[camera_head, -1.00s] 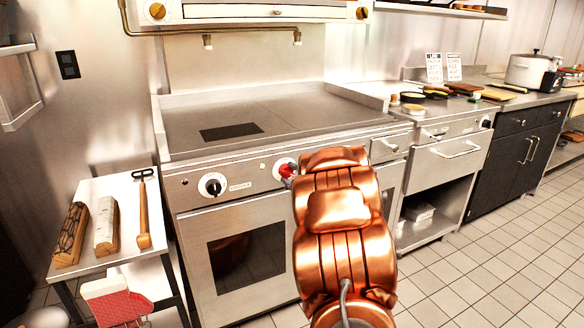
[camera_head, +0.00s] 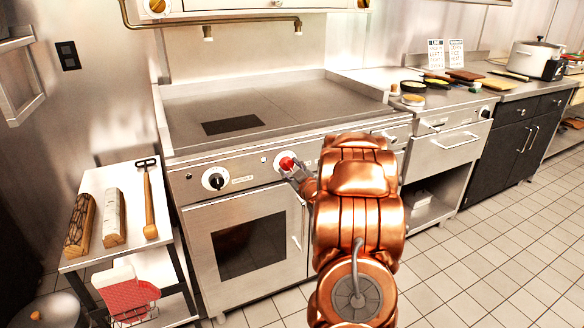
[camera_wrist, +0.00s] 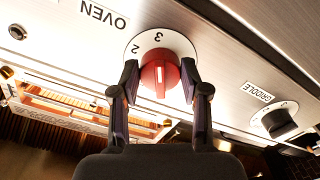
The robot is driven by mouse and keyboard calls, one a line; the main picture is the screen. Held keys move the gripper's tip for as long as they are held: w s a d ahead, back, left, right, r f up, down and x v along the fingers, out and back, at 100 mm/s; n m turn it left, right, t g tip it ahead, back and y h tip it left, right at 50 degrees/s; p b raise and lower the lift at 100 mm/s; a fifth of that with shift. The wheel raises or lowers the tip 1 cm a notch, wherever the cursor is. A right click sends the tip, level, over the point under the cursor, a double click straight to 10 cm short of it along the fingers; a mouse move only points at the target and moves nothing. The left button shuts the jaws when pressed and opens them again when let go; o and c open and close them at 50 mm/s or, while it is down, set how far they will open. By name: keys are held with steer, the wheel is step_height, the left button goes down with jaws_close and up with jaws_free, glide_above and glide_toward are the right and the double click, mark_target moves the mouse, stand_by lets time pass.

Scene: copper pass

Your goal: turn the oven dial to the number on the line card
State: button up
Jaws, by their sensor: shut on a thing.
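The red oven dial (camera_head: 287,163) sits on the front panel of the steel range, left of my arm. In the wrist view the dial (camera_wrist: 154,74) has a white disc behind it, with 2 and 3 readable, upside down, beside the word OVEN. A pale stripe runs down the knob's face; which number it marks I cannot tell. My gripper (camera_head: 296,174) is shut on the dial, one finger on each side, as the wrist view also shows (camera_wrist: 160,82). Two white cards (camera_head: 435,54) (camera_head: 456,53) stand at the back right; their print is too small to read.
A black griddle dial (camera_head: 215,179) is left of the red one; it also shows in the wrist view (camera_wrist: 279,122). The oven door (camera_head: 245,238) is shut below. A side table (camera_head: 105,258) with wooden blocks stands left. The tiled floor (camera_head: 470,270) is clear at right.

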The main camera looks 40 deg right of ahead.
stand_by(0.3)
steer(key=o, duration=1.1)
steer(key=shift+v, duration=3.75)
